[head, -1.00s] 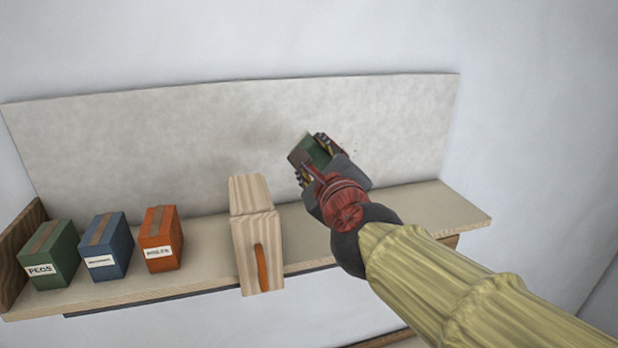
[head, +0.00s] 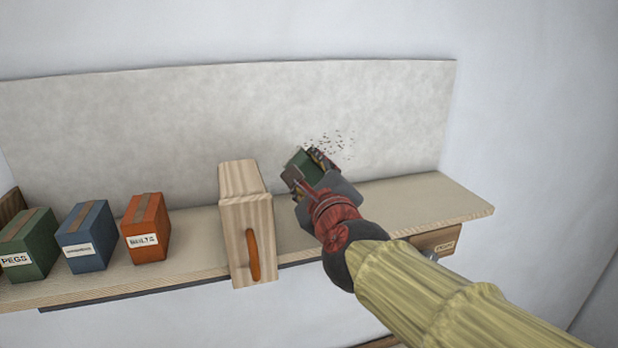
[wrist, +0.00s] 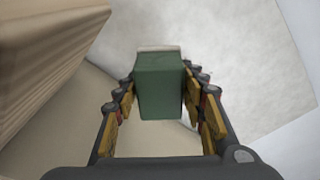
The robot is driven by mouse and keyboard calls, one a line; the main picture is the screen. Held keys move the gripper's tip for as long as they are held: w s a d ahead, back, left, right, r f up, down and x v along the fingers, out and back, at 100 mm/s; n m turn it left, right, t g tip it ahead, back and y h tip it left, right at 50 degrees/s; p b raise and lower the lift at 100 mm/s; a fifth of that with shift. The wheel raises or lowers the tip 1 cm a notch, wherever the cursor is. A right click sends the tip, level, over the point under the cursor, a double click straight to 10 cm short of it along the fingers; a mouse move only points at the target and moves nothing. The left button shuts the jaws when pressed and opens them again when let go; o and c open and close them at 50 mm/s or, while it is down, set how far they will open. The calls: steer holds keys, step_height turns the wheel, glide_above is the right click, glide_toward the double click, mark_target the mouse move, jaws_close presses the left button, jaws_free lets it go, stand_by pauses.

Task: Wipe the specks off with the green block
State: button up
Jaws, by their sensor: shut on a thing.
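My gripper (head: 309,172) is shut on the green block (head: 299,162), in front of the pale backboard above the shelf. In the wrist view the green block (wrist: 160,85) sits between the two fingers, with a pale layer at its far end. I cannot tell whether the block touches the board. A cluster of dark specks (head: 329,143) shows on the pale board (head: 200,110), just above and right of the block. Part of the cluster may be hidden behind my gripper.
A wooden box with an orange handle (head: 247,222) stands on the shelf (head: 425,205), close left of my gripper. Green (head: 30,245), blue (head: 88,237) and orange (head: 148,228) boxes stand further left. The shelf's right end is clear. A small drawer (head: 436,241) shows below it.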

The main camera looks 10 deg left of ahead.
mark_target(340, 148)
steer(key=shift+r+x, duration=0.2)
steer(key=shift+x, duration=2.35)
steer(key=shift+w+a, duration=0.75)
steer(key=shift+w, duration=0.1)
steer(key=shift+w+d+b, duration=0.45)
steer(key=shift+d+b, duration=0.4)
steer(key=shift+b, duration=0.2)
steer(key=shift+w+d+b, duration=0.45)
steer(key=shift+d+b, duration=0.4)
steer(key=shift+b, duration=0.2)
steer(key=w+d+b, duration=0.2)
steer(key=b, duration=0.1)
steer(key=w+d+b, duration=0.1)
steer(key=d+b, duration=0.1)
steer(key=shift+d+f, duration=0.1)
steer(key=shift+w+d+b, duration=0.2)
steer(key=shift+d+b, duration=0.25)
steer(key=shift+w+d+b, duration=0.25)
steer(key=shift+d+b, duration=0.15)
steer(key=shift+d, duration=0.05)
